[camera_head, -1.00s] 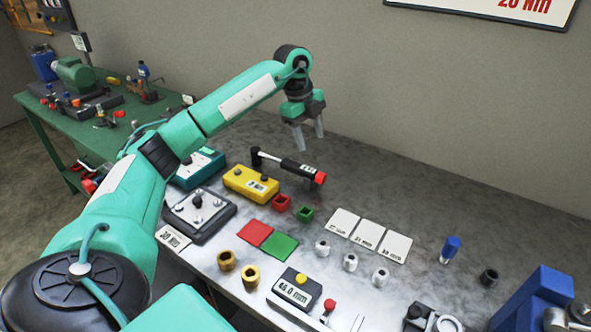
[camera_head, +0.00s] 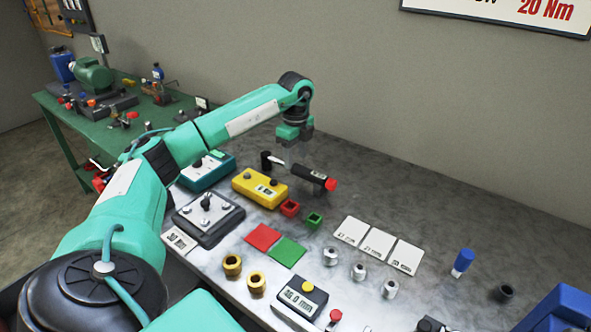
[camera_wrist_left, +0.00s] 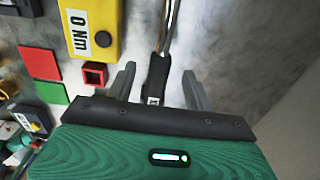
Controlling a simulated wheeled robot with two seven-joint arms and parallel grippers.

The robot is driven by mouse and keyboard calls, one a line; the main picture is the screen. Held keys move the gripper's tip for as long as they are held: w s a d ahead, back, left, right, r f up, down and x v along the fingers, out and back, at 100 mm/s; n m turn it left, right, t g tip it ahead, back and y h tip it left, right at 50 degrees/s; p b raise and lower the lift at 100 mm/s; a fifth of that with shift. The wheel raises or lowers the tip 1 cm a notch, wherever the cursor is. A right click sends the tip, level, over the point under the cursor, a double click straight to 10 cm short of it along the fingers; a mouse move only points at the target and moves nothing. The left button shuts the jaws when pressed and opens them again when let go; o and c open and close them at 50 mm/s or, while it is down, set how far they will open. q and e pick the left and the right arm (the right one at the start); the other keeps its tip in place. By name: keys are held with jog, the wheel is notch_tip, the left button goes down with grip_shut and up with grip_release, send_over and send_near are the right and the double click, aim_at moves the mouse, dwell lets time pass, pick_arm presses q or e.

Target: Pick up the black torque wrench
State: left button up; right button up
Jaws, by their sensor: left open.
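The black torque wrench (camera_head: 312,176) lies on the grey bench behind the yellow box, with a black head at its left and a red end at its right. My left gripper (camera_head: 290,160) points down over the wrench's middle, and its fingers partly hide the shaft. In the left wrist view the open fingers (camera_wrist_left: 160,88) stand on either side of the wrench (camera_wrist_left: 158,72), its dark handle between them and its silver shaft running up the picture. My right gripper is in neither view.
The yellow box (camera_head: 258,189) and a red socket (camera_head: 290,208) sit close in front of the wrench. A teal box (camera_head: 207,171) stands to the left. White cards (camera_head: 377,244) lie front right. The bench right of the wrench is clear; a wall rises behind.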

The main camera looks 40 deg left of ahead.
aim_at(296, 165)
pick_arm(q)
notch_tip(296, 165, down, 4)
jog(key=shift+a+f, duration=0.1)
grip_shut()
jog(key=shift+w, duration=0.1)
dwell(0.4)
